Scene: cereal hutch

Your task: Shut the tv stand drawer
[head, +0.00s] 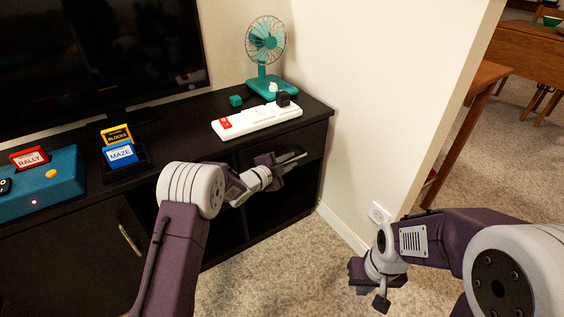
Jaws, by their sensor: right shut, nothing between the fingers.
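The black tv stand (185,125) runs along the wall under a television. Its drawer (312,143) is at the upper right of the front, with a metal bar handle (293,158). The drawer looks close to flush, but my gripper covers part of it and I cannot tell whether a gap remains. My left gripper (284,168) is right in front of the drawer, at the handle; I cannot see whether it touches or whether its jaws are open. My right gripper (381,301) is shut and empty, low over the carpet right of the stand.
On the stand are a teal fan (265,45), a white power strip (257,121), a teal console (55,180) and game cartridges labelled MAZE (121,155), BLOCKS (117,135) and RALLY (30,158). A wall with an outlet (379,213) stands right of it. Carpet (300,265) in front is clear.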

